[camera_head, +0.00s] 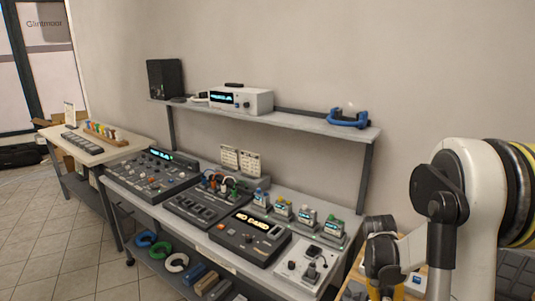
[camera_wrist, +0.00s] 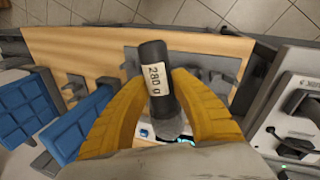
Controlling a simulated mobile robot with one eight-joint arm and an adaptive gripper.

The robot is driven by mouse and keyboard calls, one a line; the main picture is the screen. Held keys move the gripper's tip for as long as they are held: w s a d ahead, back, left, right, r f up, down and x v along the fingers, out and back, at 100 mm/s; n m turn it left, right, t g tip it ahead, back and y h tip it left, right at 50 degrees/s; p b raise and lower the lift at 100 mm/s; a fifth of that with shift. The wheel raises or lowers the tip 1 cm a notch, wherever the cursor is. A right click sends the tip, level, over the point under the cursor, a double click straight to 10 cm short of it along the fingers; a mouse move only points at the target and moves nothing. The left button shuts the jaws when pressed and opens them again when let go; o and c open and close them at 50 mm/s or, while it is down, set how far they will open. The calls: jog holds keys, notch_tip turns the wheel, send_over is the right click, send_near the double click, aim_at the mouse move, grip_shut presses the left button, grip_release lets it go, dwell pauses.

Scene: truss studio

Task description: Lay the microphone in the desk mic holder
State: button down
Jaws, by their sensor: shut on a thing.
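My gripper (camera_wrist: 163,90) has two yellow fingers shut on the microphone (camera_wrist: 153,62), a dark cylinder with a pale label reading "280 g" and a greyer, rounded end towards me. In the wrist view it is held above a wooden worktop (camera_wrist: 100,45). In the head view my gripper (camera_head: 384,262) is at the lower right, over the wooden desk right of the console bench; the microphone cannot be made out there. A grey bracket-like fixture (camera_wrist: 205,82) lies behind the microphone in the wrist view. I cannot tell whether it is the desk mic holder.
A lit display (camera_wrist: 145,134) is partly hidden below the microphone. The bench carries consoles (camera_head: 250,236), with a shelf (camera_head: 290,121) above.

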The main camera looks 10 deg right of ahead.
jog(key=w+a+r+n+t, duration=0.1)
jog(key=w+a+n, duration=0.1)
jog(key=a, duration=1.1)
jog(key=w+a+n, duration=0.3)
jog(key=a+n, duration=0.2)
jog(key=a, duration=0.9)
jog(key=shift+w+a+r+t+h, duration=0.15)
jog(key=shift+w+r+t+h, duration=0.15)
jog(key=shift+r+t, duration=0.1)
